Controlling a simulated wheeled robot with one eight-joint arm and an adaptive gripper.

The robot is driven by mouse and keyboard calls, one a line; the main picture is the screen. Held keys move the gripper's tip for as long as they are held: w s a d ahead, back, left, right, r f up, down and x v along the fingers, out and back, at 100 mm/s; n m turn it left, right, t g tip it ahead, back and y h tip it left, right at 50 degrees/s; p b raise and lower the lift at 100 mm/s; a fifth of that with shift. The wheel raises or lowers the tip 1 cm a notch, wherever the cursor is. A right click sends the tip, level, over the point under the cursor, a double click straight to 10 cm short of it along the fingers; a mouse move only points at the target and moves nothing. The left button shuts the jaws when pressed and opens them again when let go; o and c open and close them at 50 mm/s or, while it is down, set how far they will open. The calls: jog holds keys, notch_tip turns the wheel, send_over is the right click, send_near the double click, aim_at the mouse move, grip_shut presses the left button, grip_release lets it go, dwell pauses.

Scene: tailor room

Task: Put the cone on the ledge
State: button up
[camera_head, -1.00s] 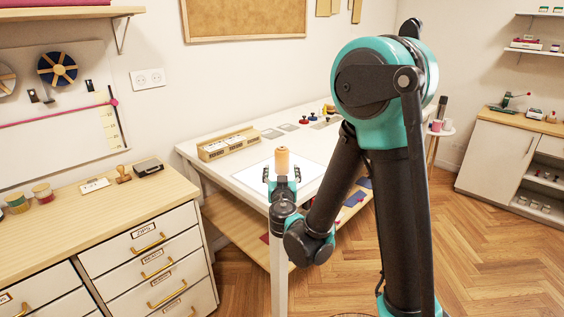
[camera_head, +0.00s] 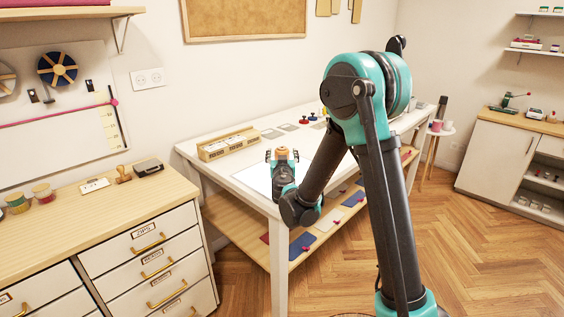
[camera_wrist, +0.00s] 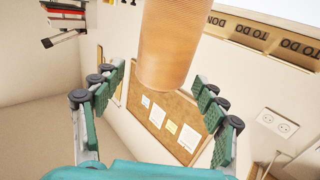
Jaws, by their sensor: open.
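The cone (camera_head: 282,152) is a peach-orange thread cone, upright at the near end of the white table, mostly hidden behind my gripper. In the wrist view the cone (camera_wrist: 172,45) is large, upside down in the picture, with its end between and just ahead of the fingers. My gripper (camera_head: 283,157) is open, with one finger on each side of the cone; a gap shows on both sides. The gripper also shows in the wrist view (camera_wrist: 160,110). A wooden wall shelf (camera_head: 70,14) is at upper left; I cannot tell whether this is the ledge.
The white table (camera_head: 205,168) holds a wooden box (camera_head: 228,144) and several small items at the back. Its lower shelf (camera_head: 262,248) holds coloured pieces. A drawer cabinet (camera_head: 150,245) stands at left. A corkboard (camera_head: 245,18) hangs behind. The floor at right is clear.

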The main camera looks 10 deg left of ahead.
jog(key=shift+w+a, duration=0.15)
jog(key=shift+w, duration=1)
jog(key=shift+c, duration=0.5)
jog(key=c, duration=1.4)
jog(key=shift+r, duration=0.1)
